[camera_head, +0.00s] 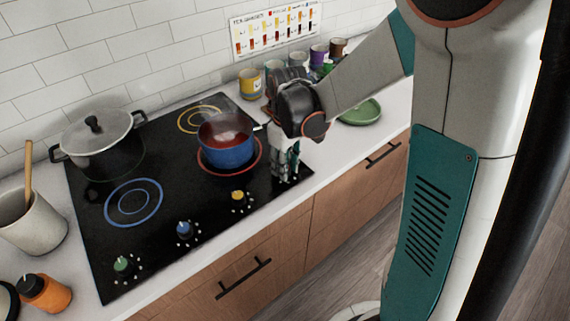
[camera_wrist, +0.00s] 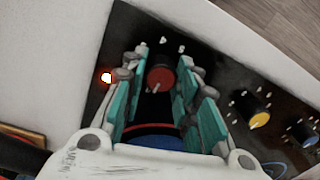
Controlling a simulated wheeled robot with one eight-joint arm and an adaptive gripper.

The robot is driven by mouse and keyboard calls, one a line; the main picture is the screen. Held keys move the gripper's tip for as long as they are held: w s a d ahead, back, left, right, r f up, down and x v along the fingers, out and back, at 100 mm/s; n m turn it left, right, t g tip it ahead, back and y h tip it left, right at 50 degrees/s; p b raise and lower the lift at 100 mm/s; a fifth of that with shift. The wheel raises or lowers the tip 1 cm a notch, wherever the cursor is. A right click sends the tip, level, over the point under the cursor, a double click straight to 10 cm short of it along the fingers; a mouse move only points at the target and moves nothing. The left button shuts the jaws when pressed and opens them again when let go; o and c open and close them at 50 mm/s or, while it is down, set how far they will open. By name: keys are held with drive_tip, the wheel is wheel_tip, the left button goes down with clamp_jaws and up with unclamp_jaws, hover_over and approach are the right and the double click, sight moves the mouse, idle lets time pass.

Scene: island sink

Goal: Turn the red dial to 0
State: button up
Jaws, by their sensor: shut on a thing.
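The red dial (camera_wrist: 160,76) sits on the black cooktop (camera_wrist: 98,108) between my gripper's fingertips in the wrist view. A pale pointer mark on it points toward the bottom of that picture. My gripper (camera_wrist: 159,70) is shut on the dial, with teal finger pads on both sides. In the head view my gripper (camera_head: 286,168) reaches down to the right front corner of the cooktop (camera_head: 160,208) and hides the red dial. A bright orange-white light (camera_wrist: 107,77) glows left of the dial in the wrist view.
A blue pot (camera_head: 226,142) with red contents stands on the red-ringed burner, close left of my gripper. Yellow (camera_head: 238,195), blue (camera_head: 184,229) and green (camera_head: 121,264) dials line the front edge.

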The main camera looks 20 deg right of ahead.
idle(0.5)
drive_tip(key=o, duration=1.1)
drive_tip(key=r, duration=1.2)
drive_tip(key=shift+w+d, duration=0.15)
drive_tip(key=shift+d, duration=0.1)
